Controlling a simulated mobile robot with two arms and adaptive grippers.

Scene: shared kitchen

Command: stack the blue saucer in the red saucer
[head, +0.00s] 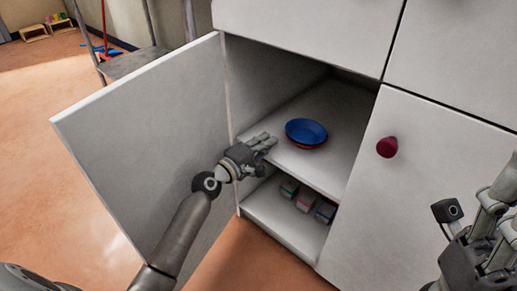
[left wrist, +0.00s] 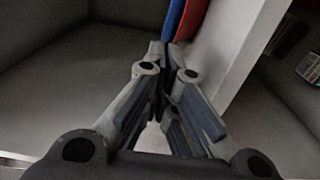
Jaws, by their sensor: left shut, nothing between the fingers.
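The blue saucer (head: 306,130) sits on top of the red saucer on the upper shelf of the open cupboard. Only a thin strip of the red saucer's rim (head: 304,147) shows below the blue one. My left gripper (head: 271,141) is just left of the stacked saucers, over the front of the shelf. Its fingers are shut and empty. In the left wrist view the edges of the blue saucer (left wrist: 173,17) and the red saucer (left wrist: 192,17) show just beyond the fingertips (left wrist: 165,48). My right gripper (head: 497,200) is at the right edge, away from the saucers.
The cupboard's left door (head: 150,135) stands open beside my left arm. The upper shelf (head: 335,110) is bare around the saucers. Several small boxes (head: 305,199) stand on the lower shelf. The right door, with a red knob (head: 387,147), is closed.

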